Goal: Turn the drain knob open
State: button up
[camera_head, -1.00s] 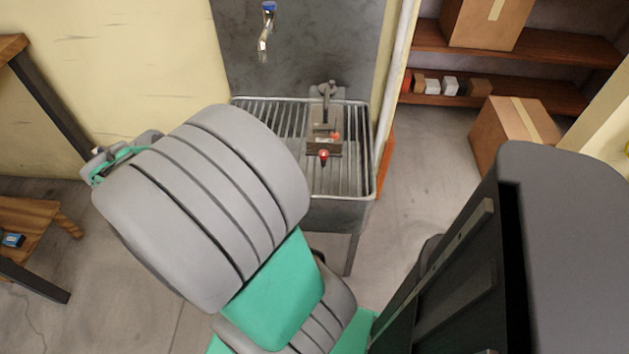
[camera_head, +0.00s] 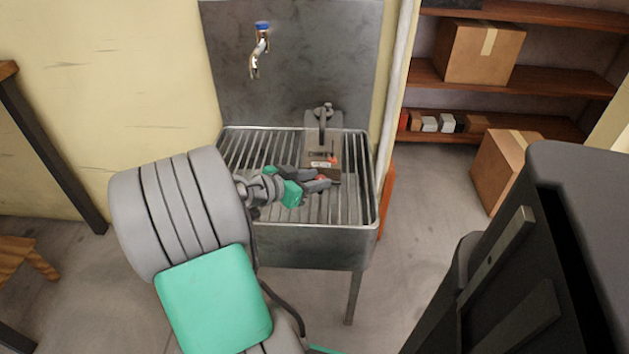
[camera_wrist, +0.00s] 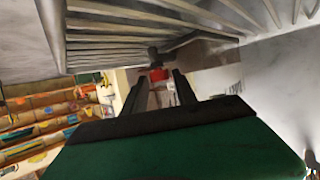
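The red drain knob (camera_head: 322,178) shows at the front low end of a brown-grey aerator unit (camera_head: 318,146) that rests on the slatted rack of the sink. My gripper (camera_head: 316,185) is at the knob, coming from the left, and partly covers it. In the wrist view the knob (camera_wrist: 158,74) appears between and just beyond the two dark fingertips (camera_wrist: 159,80). The fingers are apart, one on each side of it. Whether they touch it I cannot tell.
The metal sink (camera_head: 300,245) has a raised rim around the rack. A wall tap (camera_head: 260,45) is above, at the back left. Shelves with boxes (camera_head: 480,50) stand at the right. A cardboard box (camera_head: 505,165) is on the floor there.

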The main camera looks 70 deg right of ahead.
grip_shut()
dwell(0.3)
